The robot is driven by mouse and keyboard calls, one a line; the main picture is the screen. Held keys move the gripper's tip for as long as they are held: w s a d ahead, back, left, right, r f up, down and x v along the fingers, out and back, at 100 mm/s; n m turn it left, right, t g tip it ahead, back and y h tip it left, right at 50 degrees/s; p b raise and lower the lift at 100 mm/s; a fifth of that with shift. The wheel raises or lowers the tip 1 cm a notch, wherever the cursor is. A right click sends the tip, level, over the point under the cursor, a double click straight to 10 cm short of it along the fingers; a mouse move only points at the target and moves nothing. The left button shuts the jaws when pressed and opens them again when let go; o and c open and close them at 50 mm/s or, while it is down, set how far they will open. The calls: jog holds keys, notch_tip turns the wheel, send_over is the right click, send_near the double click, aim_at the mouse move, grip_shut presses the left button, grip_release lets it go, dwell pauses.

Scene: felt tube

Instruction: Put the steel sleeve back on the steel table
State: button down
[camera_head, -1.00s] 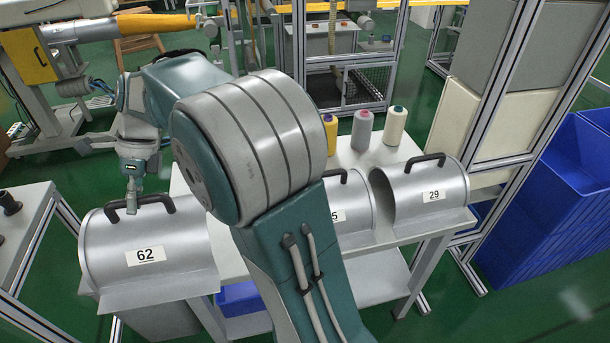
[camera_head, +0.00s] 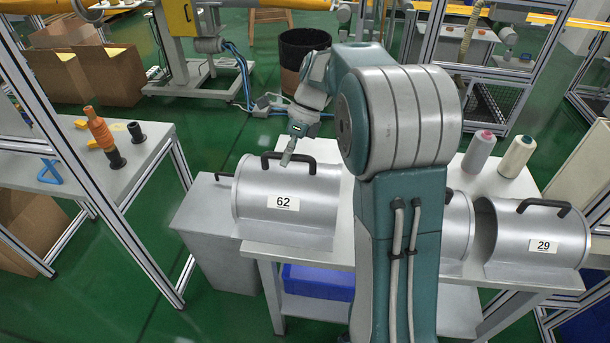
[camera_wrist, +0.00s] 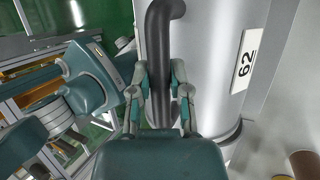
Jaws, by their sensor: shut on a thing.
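The steel sleeve labelled 62 (camera_head: 255,205) is a grey half-round cover with a black handle on top. It is upright over the left end of the steel table (camera_head: 490,187). I cannot tell whether its base touches the tabletop. My gripper (camera_head: 287,160) is shut on the black handle. In the wrist view, the fingers of my gripper (camera_wrist: 160,85) lie on both sides of the handle (camera_wrist: 161,40), with the sleeve's curved wall (camera_wrist: 208,60) to the right.
Sleeve 29 (camera_head: 530,228) stands at the table's right, with another sleeve (camera_head: 459,230) partly behind my arm. Yarn cones (camera_head: 479,152) stand behind them. A grey box (camera_head: 208,235) adjoins the table's left end. A side table (camera_head: 75,165) is farther left, with green floor between.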

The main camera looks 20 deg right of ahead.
aim_at(296, 166)
jog(key=f, duration=0.1)
jog(key=d+f, duration=0.2)
jog(key=shift+w+d+f, duration=0.15)
jog(key=shift+w+f, duration=0.1)
jog(key=shift+f, duration=0.15)
jog(key=shift+w+d+f, duration=0.1)
jog(key=shift+d+f, duration=0.55)
jog(key=shift+d, duration=0.05)
notch_tip(296, 166, down, 3)
jog(key=shift+d+f, duration=0.15)
jog(key=shift+f, duration=0.05)
jog(key=c, duration=0.6)
grip_release()
jog(key=shift+f, duration=0.1)
